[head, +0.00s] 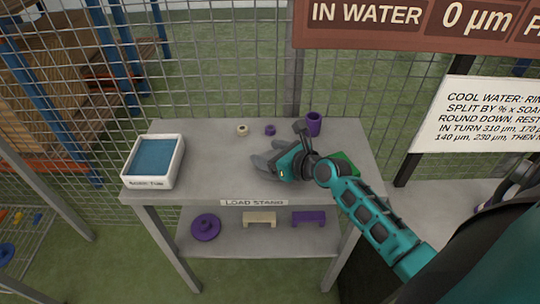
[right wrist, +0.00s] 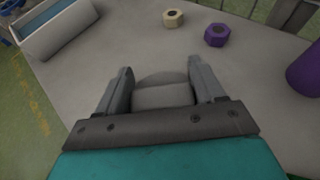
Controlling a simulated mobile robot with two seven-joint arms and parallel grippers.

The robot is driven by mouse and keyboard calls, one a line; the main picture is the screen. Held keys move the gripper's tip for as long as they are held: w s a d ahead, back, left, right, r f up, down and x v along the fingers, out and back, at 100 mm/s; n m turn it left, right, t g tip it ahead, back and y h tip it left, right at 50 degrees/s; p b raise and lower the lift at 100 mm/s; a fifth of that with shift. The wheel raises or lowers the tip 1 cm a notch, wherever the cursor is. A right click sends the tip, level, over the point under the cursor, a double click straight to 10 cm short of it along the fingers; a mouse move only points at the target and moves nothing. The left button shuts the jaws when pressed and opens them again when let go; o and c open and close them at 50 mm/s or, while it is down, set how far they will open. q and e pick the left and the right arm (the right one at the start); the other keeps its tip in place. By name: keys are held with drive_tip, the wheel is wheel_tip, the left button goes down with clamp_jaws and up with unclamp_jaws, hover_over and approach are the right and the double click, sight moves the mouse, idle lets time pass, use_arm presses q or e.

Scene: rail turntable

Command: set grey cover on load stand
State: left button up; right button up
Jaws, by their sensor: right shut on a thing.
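My right gripper (head: 266,156) is low over the middle of the load stand (head: 200,180), a grey table with its name label on the front edge. In the right wrist view its two fingers (right wrist: 160,78) are shut on the grey cover (right wrist: 162,95), a rounded grey piece between them. The cover is close to the grey tabletop; I cannot tell whether it touches. In the head view the fingers and the similar grey colour make the cover hard to make out. My left gripper is not in view.
A white tray (head: 178,170) with a blue inside stands at the left. A cream nut (head: 242,129), a purple nut (head: 270,130) and a purple cup (head: 314,124) stand along the back. A green piece (head: 344,160) is partly behind my arm. The lower shelf holds purple and cream parts.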

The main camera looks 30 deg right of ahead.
drive_tip(key=shift+r, duration=0.2)
drive_tip(key=shift+f, duration=0.1)
drive_tip(key=o, duration=1)
drive_tip(key=shift+f, duration=0.15)
drive_tip(key=o, duration=0.4)
drive_tip(key=shift+s+r, duration=0.15)
drive_tip(key=shift+r, duration=0.05)
drive_tip(key=p+v, duration=0.1)
drive_tip(key=v, duration=0.9)
drive_tip(key=shift+s+p, duration=0.1)
drive_tip(key=shift+p, duration=0.25)
drive_tip(key=shift+v, duration=0.8)
